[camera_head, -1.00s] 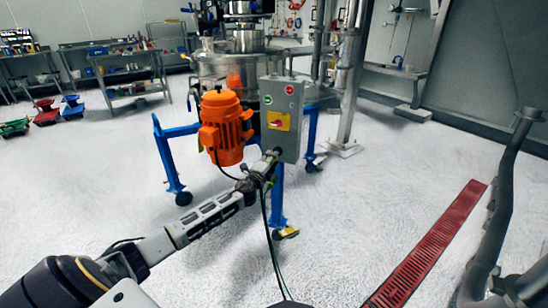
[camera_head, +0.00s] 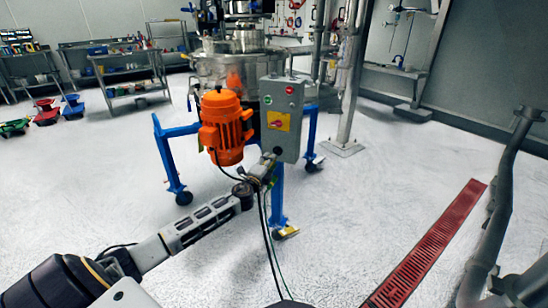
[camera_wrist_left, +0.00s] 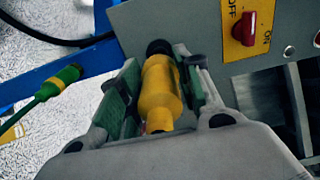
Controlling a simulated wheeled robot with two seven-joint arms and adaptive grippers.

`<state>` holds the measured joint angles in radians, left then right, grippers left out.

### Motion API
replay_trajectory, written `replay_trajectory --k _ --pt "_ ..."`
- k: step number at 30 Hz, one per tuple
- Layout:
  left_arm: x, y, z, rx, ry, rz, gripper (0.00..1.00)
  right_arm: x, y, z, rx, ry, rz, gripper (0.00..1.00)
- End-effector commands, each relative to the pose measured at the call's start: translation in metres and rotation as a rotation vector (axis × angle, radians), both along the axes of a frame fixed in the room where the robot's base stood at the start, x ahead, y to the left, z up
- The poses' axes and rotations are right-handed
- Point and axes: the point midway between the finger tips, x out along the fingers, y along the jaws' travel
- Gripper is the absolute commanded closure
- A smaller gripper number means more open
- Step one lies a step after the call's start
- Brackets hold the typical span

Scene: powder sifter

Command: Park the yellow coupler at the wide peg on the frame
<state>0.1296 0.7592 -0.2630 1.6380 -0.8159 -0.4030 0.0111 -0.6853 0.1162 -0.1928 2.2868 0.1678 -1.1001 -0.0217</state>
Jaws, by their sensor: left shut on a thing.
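The yellow coupler (camera_wrist_left: 160,88) sits lengthwise between the green-padded fingers of my left gripper (camera_wrist_left: 158,98) in the left wrist view. The gripper is shut on it. A dark round end (camera_wrist_left: 159,47) shows just beyond the coupler, at the lower edge of the grey control box (camera_wrist_left: 190,28); I cannot tell whether they touch. In the head view my left gripper (camera_head: 262,170) is just below the grey control box (camera_head: 283,118), and the coupler is too small to make out. The wide peg cannot be clearly identified. My right gripper is not in view.
An orange motor (camera_head: 225,128) stands left of the box on the blue frame (camera_head: 167,158). Cables hang below the gripper.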

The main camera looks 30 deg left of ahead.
Motion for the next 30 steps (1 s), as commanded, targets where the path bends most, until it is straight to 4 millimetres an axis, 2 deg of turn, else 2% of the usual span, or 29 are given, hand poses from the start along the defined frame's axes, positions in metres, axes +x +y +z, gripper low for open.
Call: replay_trajectory --k 17,23,30 --pt "-0.001 0.004 0.001 -0.002 0.000 0.022 1.00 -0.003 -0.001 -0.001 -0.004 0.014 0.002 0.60" --pt "-0.003 -0.006 0.024 0.001 -0.004 0.026 1.00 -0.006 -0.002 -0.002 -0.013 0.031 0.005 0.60" --pt "-0.010 -0.042 0.066 -0.001 -0.004 0.003 1.00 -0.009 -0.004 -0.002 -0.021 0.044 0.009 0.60"
